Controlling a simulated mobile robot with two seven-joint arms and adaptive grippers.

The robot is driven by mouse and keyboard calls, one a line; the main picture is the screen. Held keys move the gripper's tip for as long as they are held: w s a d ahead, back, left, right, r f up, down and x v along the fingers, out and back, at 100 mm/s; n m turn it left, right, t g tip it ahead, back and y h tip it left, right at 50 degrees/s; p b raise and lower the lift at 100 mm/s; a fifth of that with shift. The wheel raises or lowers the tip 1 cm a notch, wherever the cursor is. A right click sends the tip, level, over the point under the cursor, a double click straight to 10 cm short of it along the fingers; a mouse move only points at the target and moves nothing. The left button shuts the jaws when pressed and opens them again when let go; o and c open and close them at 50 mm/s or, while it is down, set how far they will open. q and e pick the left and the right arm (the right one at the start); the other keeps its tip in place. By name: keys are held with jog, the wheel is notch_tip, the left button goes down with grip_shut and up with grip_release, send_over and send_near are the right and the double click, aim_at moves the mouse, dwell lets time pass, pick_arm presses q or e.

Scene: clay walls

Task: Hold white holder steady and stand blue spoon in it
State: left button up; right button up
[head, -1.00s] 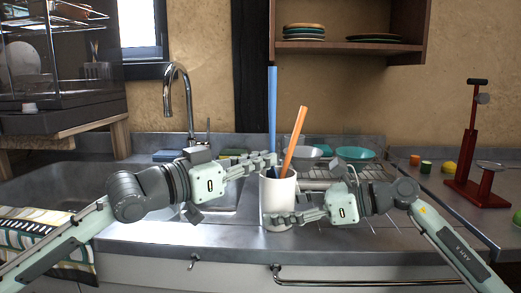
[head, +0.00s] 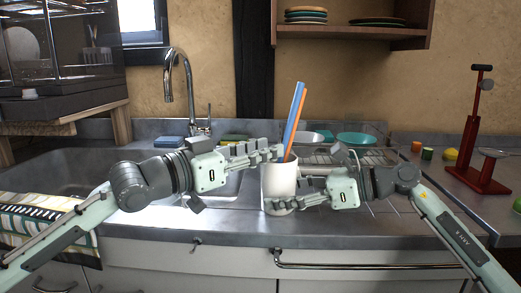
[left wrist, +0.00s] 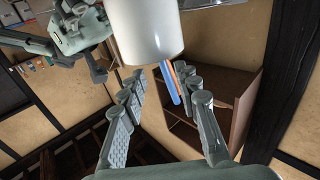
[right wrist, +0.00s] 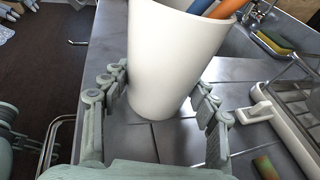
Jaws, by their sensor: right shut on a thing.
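The white holder (head: 282,180) stands upright on the counter in the head view. The blue spoon (head: 293,115) stands in it, leaning right, its lower end hidden inside. My left gripper (head: 277,152) is at the holder's rim, beside the spoon. In the left wrist view its fingers (left wrist: 162,92) are spread, with the spoon (left wrist: 170,84) showing loose between them. My right gripper (head: 285,198) is shut on the holder low down. The right wrist view shows its fingers on both sides of the holder (right wrist: 170,60).
An orange utensil (head: 301,112) leans in the holder behind the blue spoon. A dish rack (head: 340,160) with bowls stands behind my right gripper. The sink (head: 70,165) and faucet (head: 180,85) are at left. A red stand (head: 470,150) is at far right.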

pick_arm(q)
jog(key=v, duration=1.2)
dwell(0.6)
pick_arm(e)
jog(key=o, duration=0.9)
jog(key=shift+o, duration=0.2)
